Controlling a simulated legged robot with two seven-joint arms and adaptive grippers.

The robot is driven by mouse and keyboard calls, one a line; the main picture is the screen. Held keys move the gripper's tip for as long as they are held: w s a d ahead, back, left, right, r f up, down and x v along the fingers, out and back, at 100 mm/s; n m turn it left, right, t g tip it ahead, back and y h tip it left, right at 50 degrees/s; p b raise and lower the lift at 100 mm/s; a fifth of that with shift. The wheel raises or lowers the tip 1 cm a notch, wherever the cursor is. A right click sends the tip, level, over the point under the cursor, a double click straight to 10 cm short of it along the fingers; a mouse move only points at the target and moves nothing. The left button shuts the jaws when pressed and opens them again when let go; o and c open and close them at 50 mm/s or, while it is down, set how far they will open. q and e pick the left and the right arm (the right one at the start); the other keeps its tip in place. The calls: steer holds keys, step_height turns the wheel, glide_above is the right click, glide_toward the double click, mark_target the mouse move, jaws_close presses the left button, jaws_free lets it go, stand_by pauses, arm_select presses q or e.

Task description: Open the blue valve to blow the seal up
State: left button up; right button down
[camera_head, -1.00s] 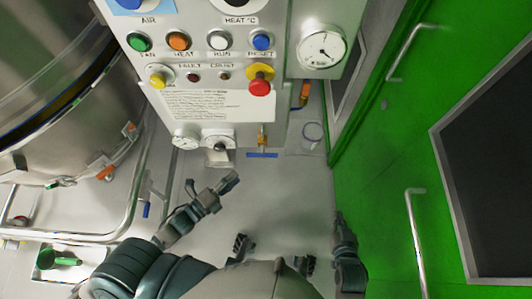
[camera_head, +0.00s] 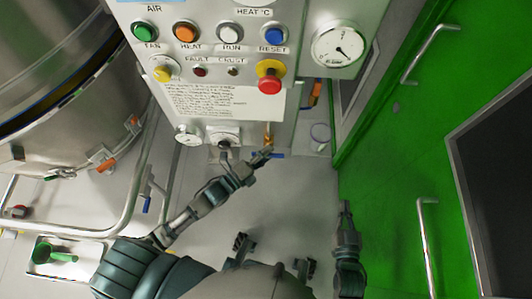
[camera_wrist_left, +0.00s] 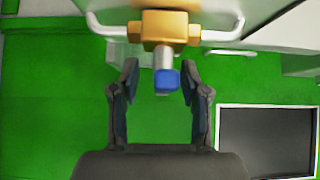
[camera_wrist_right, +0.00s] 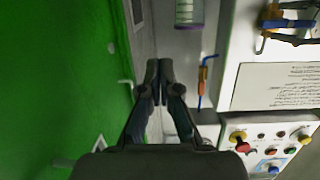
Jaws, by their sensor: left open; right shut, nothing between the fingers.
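The blue valve is a brass body (camera_head: 268,132) under the control panel, with a blue lever (camera_head: 279,156). My left gripper (camera_head: 265,153) is at the lever and partly hides it in the head view. In the left wrist view the brass body (camera_wrist_left: 171,28) is ahead and the blue lever end (camera_wrist_left: 167,80) lies between my open left fingers (camera_wrist_left: 159,80), with a visible gap on each side. My right gripper (camera_head: 346,206) hangs low at the right, near the green door. In the right wrist view its fingertips (camera_wrist_right: 158,68) are together and empty.
The control panel (camera_head: 215,100) with buttons and gauges stands above the valve. A steel vessel (camera_head: 60,90) and pipe rail are at the left. The green door (camera_head: 400,170) with steel handles is close to my right arm. Open floor lies between my arms.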

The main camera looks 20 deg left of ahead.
arm_select(q)
steer(key=shift+d, duration=0.25)
steer(key=c, duration=0.8)
steer(key=shift+d, duration=0.2)
jaws_close()
arm_select(e)
steer(key=shift+d, duration=0.4)
